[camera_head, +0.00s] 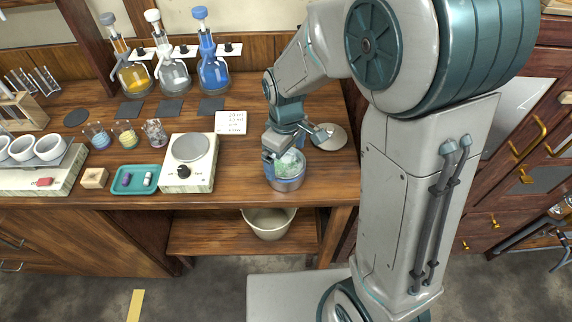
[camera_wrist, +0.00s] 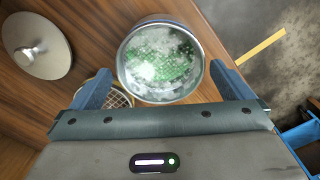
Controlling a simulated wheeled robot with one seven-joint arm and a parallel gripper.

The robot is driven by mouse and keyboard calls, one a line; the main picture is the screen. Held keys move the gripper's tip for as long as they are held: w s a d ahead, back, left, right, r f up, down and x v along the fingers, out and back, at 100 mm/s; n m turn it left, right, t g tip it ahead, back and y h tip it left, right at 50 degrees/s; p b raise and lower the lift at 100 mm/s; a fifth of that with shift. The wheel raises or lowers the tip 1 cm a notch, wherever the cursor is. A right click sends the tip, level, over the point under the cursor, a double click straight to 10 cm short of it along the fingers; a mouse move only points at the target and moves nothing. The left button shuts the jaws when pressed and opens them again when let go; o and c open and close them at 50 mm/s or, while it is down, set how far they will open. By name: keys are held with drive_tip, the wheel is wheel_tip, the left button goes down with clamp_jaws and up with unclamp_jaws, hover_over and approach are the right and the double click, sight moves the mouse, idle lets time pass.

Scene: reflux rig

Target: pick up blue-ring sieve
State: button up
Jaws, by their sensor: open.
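No sieve with a clearly blue ring shows in either view. In the wrist view a round wire mesh with a yellowish rim (camera_wrist: 119,97) lies beside the pot, partly hidden by my left finger and gripper body; I cannot tell whether it is a sieve. My gripper (camera_wrist: 163,88) is open and empty, its blue-grey fingers to either side of the near part of a metal pot (camera_wrist: 121,72). In the head view my gripper (camera_head: 280,150) hangs over this pot (camera_head: 286,184), hiding its back. The pot holds a green perforated piece among white, ice-like lumps.
A round metal lid with a knob (camera_head: 328,136) lies right of the pot. A hotplate (camera_head: 190,147) stands to the left, with a teal tray (camera_head: 136,190) beyond it. Flasks of yellow, clear and blue liquid (camera_head: 213,76) stand behind. A pale bucket (camera_head: 268,225) is below the counter.

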drive_tip(key=shift+f, duration=0.65)
drive_tip(key=c, duration=0.8)
drive_tip(key=shift+o, duration=0.2)
drive_tip(key=shift+r, duration=0.1)
